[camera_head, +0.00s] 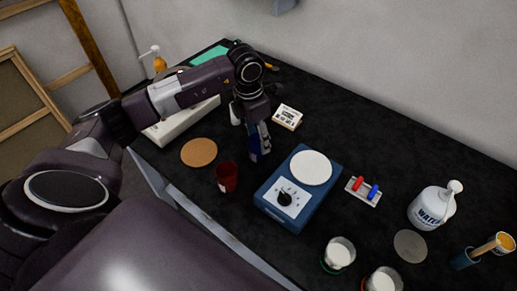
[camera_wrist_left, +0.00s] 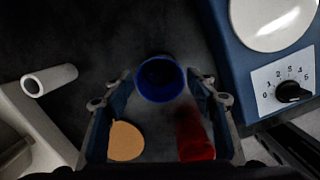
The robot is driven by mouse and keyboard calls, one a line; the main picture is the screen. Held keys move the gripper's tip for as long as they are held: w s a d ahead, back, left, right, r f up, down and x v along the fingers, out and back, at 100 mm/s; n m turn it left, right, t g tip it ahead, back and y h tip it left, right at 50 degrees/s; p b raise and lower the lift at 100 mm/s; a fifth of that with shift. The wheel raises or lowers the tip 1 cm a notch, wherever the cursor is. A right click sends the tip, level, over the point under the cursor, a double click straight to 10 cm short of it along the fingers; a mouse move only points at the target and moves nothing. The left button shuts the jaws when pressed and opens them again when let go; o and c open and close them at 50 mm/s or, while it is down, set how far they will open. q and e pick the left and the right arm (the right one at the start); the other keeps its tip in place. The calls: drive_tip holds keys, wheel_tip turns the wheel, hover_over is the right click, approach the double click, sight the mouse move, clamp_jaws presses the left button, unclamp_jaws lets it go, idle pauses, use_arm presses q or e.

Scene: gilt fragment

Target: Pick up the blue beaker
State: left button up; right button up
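The blue beaker (camera_wrist_left: 160,80) shows in the left wrist view, its round rim facing the camera, on the dark tabletop. My left gripper (camera_head: 258,138) points down over the table. In the left wrist view its two fingers stand apart, one on each side of the beaker, with visible gaps. The beaker lies beyond or between the fingertips; I cannot tell the exact depth. In the head view the gripper largely covers the beaker's place, and I cannot separate the beaker clearly from the blue finger pads. My right gripper is not in view.
A red beaker (camera_head: 227,178) and a cork mat (camera_head: 199,152) stand close by on the left. A blue hotplate (camera_head: 270,208) with a white top is close on the right. Beyond are a small timer (camera_head: 287,117), a rack (camera_head: 362,191) and a water bottle (camera_head: 432,207).

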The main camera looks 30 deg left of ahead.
use_arm(q)
drive_tip(key=c, duration=1.1)
drive_tip(key=shift+c, duration=0.2)
drive_tip(key=shift+r, duration=0.25)
